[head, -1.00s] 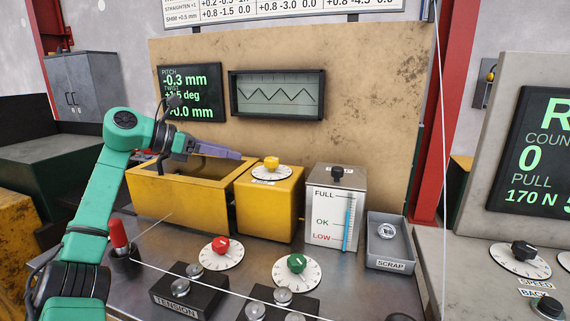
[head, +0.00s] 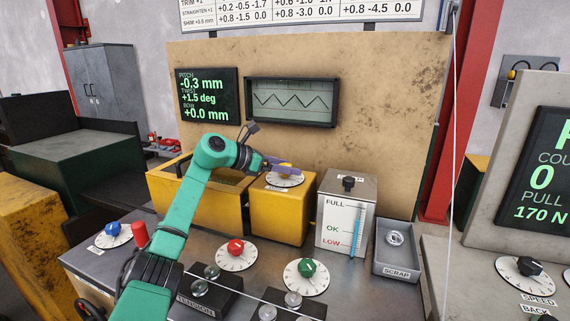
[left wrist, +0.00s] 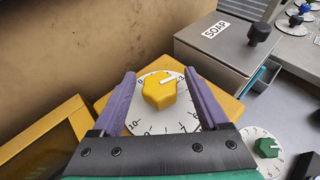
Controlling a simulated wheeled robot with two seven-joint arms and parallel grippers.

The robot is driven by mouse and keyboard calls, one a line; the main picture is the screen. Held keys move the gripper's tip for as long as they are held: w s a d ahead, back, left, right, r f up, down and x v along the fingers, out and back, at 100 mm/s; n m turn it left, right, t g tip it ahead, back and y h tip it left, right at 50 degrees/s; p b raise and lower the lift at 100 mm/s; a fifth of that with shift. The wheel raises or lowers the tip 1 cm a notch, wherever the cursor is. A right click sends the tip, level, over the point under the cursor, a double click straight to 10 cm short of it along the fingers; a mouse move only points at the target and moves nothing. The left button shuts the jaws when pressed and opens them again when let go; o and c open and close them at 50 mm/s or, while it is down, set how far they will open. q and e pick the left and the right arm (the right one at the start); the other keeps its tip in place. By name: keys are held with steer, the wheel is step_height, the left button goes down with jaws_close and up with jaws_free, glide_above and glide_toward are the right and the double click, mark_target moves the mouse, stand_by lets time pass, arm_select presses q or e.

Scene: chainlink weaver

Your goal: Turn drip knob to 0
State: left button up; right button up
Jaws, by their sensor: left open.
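A yellow knob (left wrist: 159,92) with a white pointer line sits on a white numbered dial (left wrist: 188,118) on top of the yellow box (head: 282,220). In the left wrist view its pointer aims up and right, close to the 3; the 0 is at the dial's upper left. My left gripper (head: 292,169) is open above this dial, its purple fingers on either side of the knob with gaps showing. It also fills the left wrist view (left wrist: 159,73). In the head view the fingers hide most of the knob. I cannot read the dial's label. My right gripper is not in view.
A grey soap box (head: 346,186) with a level gauge stands right of the yellow box. A yellow open trough (head: 190,208) is at its left. Red (head: 236,247), green (head: 307,268) and blue (head: 112,229) knobs sit on the bench. A scrap tray (head: 398,268) is at the right.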

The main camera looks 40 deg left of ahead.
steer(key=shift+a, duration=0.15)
arm_select(q)
jaws_close()
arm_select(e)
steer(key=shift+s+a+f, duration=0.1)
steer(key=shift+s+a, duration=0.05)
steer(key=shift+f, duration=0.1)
